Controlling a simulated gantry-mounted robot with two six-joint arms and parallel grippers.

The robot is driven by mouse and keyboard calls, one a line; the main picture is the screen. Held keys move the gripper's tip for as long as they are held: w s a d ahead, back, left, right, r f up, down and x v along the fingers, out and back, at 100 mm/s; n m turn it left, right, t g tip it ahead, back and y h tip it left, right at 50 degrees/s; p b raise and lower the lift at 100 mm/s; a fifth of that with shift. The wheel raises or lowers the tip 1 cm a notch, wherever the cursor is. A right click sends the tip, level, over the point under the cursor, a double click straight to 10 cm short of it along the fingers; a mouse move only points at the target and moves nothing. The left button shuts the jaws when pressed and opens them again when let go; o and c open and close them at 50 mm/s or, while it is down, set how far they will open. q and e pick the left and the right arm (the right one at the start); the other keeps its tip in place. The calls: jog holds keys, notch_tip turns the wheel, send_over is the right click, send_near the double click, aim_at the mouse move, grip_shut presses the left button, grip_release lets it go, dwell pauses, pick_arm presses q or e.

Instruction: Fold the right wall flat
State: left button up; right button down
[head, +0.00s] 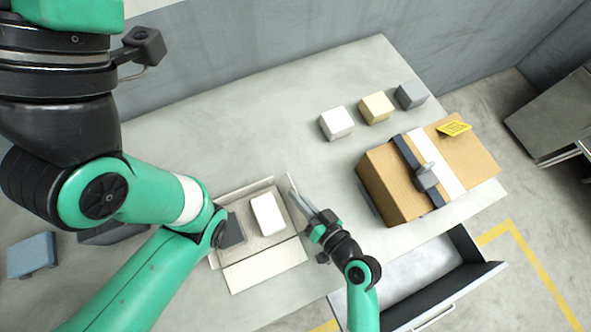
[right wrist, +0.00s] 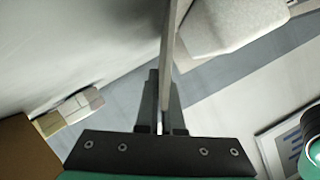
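A pale cardboard carton (head: 262,245) lies on the table in the head view, with its front flap folded out flat. Its right wall (head: 294,190) stands up as a thin panel, seen nearly edge-on. In the right wrist view the thin panel (right wrist: 169,45) runs between the two fingers of my right gripper (right wrist: 162,100). The fingers look closed on it. My right gripper also shows in the head view (head: 312,212), at the carton's right side.
A taped brown box (head: 388,190) stands to the right. White (head: 336,123), cream (head: 377,107) and grey (head: 411,94) blocks sit behind it. An open drawer (head: 415,275) juts out below. A blue-grey box (head: 32,254) is at far left. Table behind the carton is clear.

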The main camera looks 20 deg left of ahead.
pick_arm(q)
jog(key=shift+f, duration=0.2)
dwell(0.3)
pick_arm(e)
jog(key=c, duration=1.3)
grip_release()
